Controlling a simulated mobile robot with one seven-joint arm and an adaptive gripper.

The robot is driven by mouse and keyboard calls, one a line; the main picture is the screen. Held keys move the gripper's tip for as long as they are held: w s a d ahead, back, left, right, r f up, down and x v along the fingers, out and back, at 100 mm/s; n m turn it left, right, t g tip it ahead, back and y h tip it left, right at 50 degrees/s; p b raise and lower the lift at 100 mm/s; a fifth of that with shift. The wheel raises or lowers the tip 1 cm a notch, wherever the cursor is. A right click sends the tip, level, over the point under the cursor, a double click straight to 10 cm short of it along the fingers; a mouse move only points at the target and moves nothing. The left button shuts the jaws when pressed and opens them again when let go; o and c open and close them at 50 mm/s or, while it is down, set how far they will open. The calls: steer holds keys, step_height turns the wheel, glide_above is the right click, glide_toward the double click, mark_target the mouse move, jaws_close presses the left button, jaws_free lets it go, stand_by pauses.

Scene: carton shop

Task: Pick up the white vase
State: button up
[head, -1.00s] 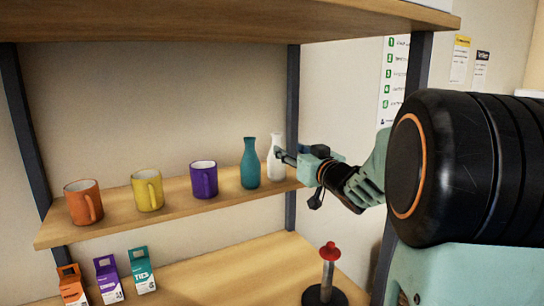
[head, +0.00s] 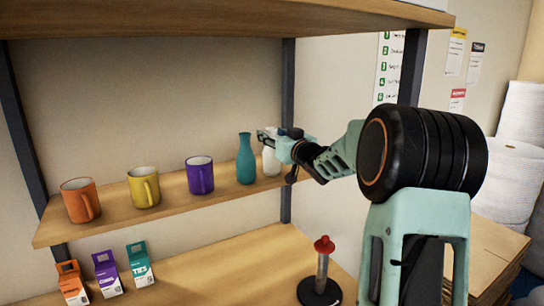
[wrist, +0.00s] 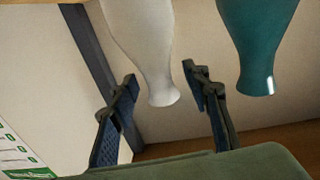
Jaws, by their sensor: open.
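The white vase (head: 270,161) stands upright at the right end of the middle shelf, just right of a teal vase (head: 246,160). My gripper (head: 264,136) is at the height of the white vase's top and hides its neck in the head view. In the wrist view, the picture is upside down and the white vase (wrist: 146,40) hangs mouth-down. Its neck and mouth appear between the two open fingers of my gripper (wrist: 162,90), with a gap on each side. I cannot tell how deep it sits between them. The teal vase (wrist: 257,45) is beyond the right finger.
A purple mug (head: 200,176), a yellow mug (head: 144,188) and an orange mug (head: 81,201) stand further left on the shelf (head: 115,217). A dark shelf post (head: 288,90) is behind my gripper. The upper shelf (head: 200,22) is overhead. A red-topped stand (head: 322,270) is below.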

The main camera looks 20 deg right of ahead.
steer(key=shift+w, duration=0.2)
steer(key=shift+c, duration=0.5)
jaws_close()
steer(key=shift+r, duration=0.15)
